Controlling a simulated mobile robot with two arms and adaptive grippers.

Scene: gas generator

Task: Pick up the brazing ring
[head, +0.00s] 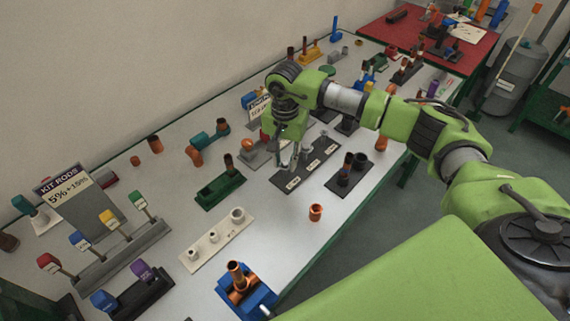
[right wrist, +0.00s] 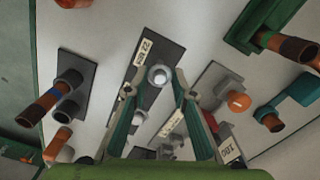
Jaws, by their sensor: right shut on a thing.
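My right gripper (head: 287,160) reaches down over a dark tray (head: 325,163) with white labels, in the middle of the table. In the right wrist view, the fingertips of the right gripper (right wrist: 157,92) stand on both sides of a small pale metal ring (right wrist: 158,77), the brazing ring, and are shut on it. The ring is over the labelled end of the dark tray (right wrist: 150,52); I cannot tell whether it still touches the tray. In the head view the gripper mostly hides the ring. My left gripper is not in view.
A white holder with pale rings (head: 217,238), a copper fitting (head: 316,212) and a blue fixture (head: 243,288) are nearer. Bare tabletop lies between them.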

